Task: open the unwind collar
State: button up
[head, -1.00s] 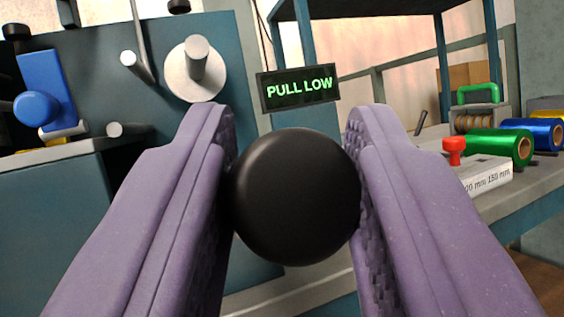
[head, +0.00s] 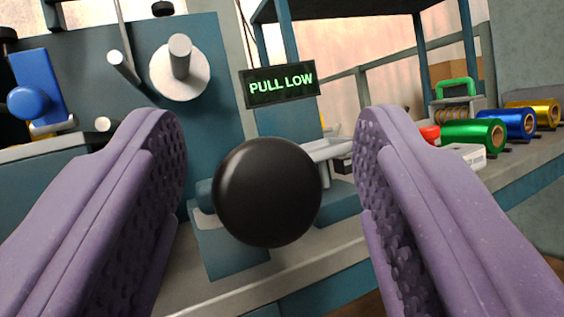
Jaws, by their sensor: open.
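My gripper (head: 270,125) is open, its two purple fingers spread wide. A round black knob (head: 268,192) sits between the fingers in the head view, with a gap on each side and nothing gripped. The knob hides most of what it is mounted on; blue-grey and pale metal parts show behind it. A white round disc with a grey shaft through it (head: 181,66) is on the teal panel at upper left. I cannot tell for sure which part is the unwind collar.
A display (head: 280,85) reads "PULL LOW" in green. A blue lever with a ball knob (head: 33,100) is at far left. On the bench at right stand green (head: 473,135), blue (head: 521,123) and gold (head: 546,113) foil rolls. A red part (head: 430,134) is near the right finger.

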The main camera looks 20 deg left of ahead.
jog(key=p+v, duration=0.1)
jog(key=v, duration=0.5)
jog(key=shift+d+p, duration=0.1)
jog(key=shift+p, duration=0.2)
